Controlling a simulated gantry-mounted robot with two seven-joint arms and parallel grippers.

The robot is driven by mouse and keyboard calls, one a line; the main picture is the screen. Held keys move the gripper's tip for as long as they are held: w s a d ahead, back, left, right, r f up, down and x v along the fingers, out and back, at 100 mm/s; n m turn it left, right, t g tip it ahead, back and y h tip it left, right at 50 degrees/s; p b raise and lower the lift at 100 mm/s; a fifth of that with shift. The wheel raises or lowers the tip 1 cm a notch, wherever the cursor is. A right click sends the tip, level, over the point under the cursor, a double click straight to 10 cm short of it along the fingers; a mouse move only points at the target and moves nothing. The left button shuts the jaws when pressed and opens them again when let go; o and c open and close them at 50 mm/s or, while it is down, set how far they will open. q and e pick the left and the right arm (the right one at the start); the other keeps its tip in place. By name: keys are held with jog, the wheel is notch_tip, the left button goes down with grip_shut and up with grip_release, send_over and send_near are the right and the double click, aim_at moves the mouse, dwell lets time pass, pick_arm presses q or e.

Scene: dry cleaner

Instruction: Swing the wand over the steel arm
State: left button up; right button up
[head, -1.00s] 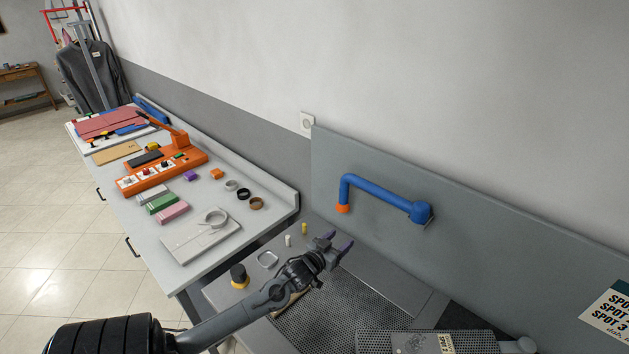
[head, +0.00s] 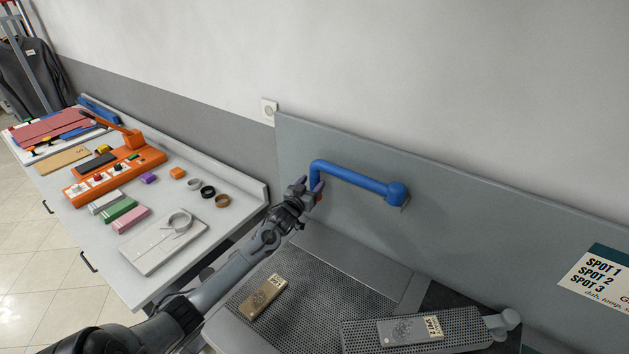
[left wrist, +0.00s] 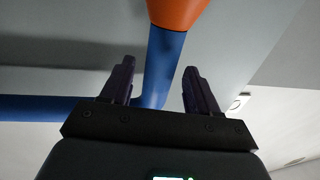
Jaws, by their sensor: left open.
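The wand (head: 350,177) is a blue pipe fixed to the grey back panel, with a short arm bent downward at its left end. Its orange tip (left wrist: 178,10) shows at the top of the left wrist view and is mostly hidden in the head view. My left gripper (head: 311,184) is open at this bent end. In the left wrist view the blue pipe appears between its two fingers (left wrist: 158,75); I cannot tell whether they touch it. The steel arm, apparently the perforated narrow board (head: 465,322), lies at lower right. My right gripper is not in view.
A tan labelled piece (head: 264,297) lies on the perforated work surface; a similar one (head: 410,330) lies on the narrow board. A white side table (head: 140,282) with an orange device (head: 112,172) and small items stands left. Space below the wand looks clear.

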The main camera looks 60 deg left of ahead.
pick_arm(q)
jog(key=shift+x, duration=1.4)
grip_shut()
